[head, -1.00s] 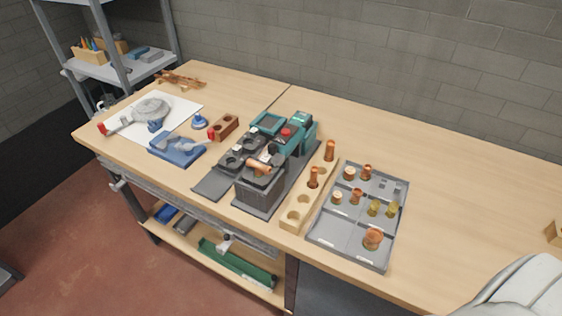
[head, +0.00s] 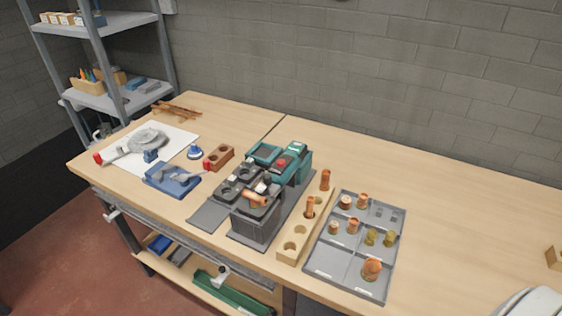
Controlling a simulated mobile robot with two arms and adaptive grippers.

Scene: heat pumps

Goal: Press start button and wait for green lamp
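A teal and dark grey machine (head: 291,171) stands on the workbench near the middle of the head view. A red round part (head: 281,163) sits on its top. A small green-tinted panel (head: 297,148) is at its back; I cannot tell whether a lamp there is lit. The start button is too small to identify surely. A copper piece (head: 256,199) lies on the dark grey block at the machine's front. Neither of my grippers is in view; only a white part of my arm shows at the bottom right corner.
A wooden holder (head: 292,244) with copper pieces stands right of the machine, and a grey divided tray (head: 345,267) with several fittings is beyond it. A blue fixture (head: 172,180) and a white sheet (head: 179,137) lie left. The bench's right rear is clear.

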